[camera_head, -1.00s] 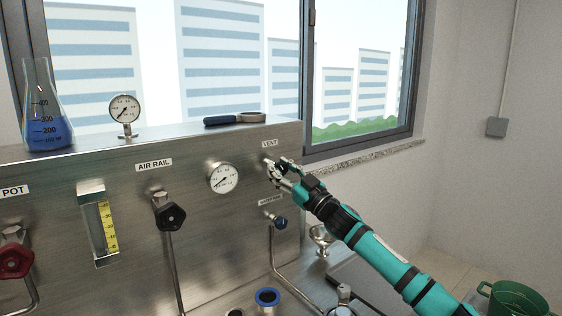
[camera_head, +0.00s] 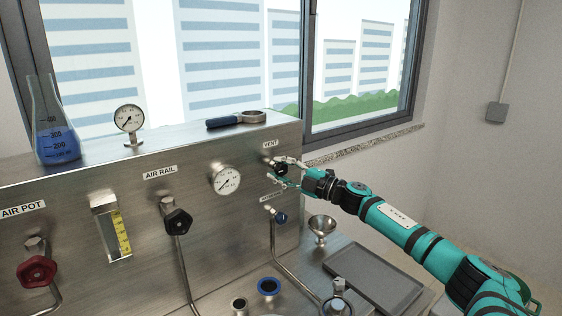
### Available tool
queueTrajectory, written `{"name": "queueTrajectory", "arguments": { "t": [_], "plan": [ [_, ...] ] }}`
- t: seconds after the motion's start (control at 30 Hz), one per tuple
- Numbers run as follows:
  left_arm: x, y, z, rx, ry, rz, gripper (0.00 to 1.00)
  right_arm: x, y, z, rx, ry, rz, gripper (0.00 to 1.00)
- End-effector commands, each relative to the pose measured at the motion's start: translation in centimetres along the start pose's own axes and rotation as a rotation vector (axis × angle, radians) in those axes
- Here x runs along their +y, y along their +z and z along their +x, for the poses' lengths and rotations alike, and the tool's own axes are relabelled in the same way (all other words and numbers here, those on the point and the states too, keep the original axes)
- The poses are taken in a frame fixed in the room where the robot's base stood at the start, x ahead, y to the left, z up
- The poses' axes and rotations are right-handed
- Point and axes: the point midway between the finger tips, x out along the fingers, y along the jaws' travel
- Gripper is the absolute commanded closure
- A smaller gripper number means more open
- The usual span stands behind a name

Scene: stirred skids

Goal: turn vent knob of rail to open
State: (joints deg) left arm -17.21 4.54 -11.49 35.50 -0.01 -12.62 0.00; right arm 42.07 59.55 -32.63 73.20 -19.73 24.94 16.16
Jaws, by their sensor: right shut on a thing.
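The steel rail panel (camera_head: 150,220) fills the left and middle of the view. The vent knob (camera_head: 280,168), small and dark, sits under the VENT label (camera_head: 270,144) near the panel's right end. My right gripper (camera_head: 278,173) reaches in from the right, level with the knob, and is shut on it. The fingers cover part of the knob, so its turned position cannot be read. My left gripper is not in view.
A pressure gauge (camera_head: 225,180) is left of the gripper. A funnel (camera_head: 322,227) and a dark flat tray (camera_head: 374,278) lie lower right. A flask (camera_head: 57,140) stands on the panel top.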

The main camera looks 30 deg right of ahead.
Motion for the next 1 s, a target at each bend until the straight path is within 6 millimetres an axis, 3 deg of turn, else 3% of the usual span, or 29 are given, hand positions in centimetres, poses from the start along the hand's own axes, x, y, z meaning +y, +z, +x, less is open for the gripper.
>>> {"name": "queueTrajectory", "arguments": {
  "t": [0.1, 0.4, 1.0],
  "plan": [
    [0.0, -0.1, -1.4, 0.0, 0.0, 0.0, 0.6, 0.3, -0.1, 0.1, 0.0, -0.041, -0.096, 1.0],
    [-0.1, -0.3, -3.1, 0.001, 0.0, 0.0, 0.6, 0.2, -0.1, 0.1, 0.0, -0.117, -0.281, 1.0],
    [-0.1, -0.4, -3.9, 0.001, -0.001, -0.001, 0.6, -0.3, 0.0, 0.0, 0.001, -0.161, -0.383, 1.0]
  ]
}}
